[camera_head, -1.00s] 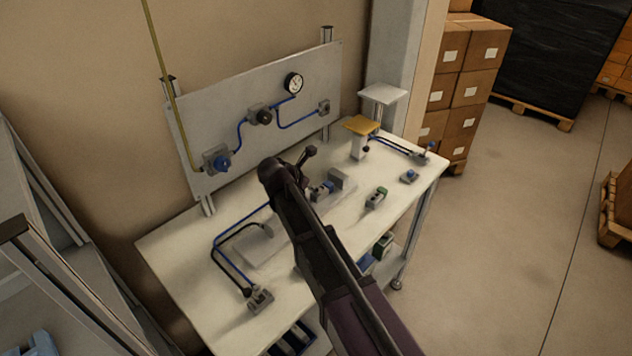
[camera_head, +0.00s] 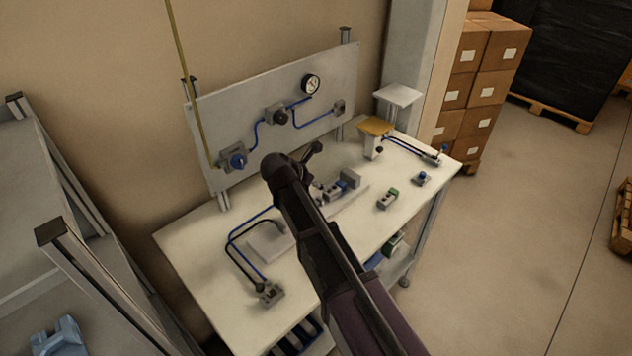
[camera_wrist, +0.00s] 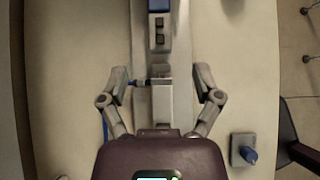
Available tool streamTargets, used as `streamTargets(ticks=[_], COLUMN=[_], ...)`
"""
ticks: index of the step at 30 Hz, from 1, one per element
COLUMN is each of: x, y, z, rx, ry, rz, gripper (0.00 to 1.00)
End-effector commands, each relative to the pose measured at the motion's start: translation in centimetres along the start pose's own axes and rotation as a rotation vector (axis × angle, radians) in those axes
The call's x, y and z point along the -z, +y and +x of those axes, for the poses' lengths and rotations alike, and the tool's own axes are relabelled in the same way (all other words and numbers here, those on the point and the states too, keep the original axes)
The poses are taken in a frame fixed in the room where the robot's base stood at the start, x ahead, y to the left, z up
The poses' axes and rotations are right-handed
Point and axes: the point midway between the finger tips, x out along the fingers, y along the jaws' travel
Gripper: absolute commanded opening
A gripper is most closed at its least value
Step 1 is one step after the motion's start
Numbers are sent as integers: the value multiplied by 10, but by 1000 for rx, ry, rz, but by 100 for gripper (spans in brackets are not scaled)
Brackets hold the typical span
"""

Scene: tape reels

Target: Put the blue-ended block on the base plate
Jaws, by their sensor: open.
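In the head view my arm hides part of the plate and the fingers.
A green-ended block (camera_head: 388,198) and a small blue-knobbed block (camera_head: 421,178) stand to the right on the table. A hose fitting (camera_head: 268,292) stands front left, with hoses looping beside the plate. A yellow-topped stand (camera_head: 375,127) and an upright gauge panel (camera_head: 230,120) are behind.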

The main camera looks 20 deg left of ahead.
Motion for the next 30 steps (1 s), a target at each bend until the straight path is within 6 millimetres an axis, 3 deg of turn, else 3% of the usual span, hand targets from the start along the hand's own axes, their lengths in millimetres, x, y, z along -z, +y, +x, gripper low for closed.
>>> streamTargets(ticks=[14,19,23,30], x=[0,-3,-11,-30], y=[0,-9,-30,-97], z=[0,6,18,54], rx=[0,11,38,134], ry=[0,12,38,118], rz=[1,40,134,466], gripper=[82,82,82,82])
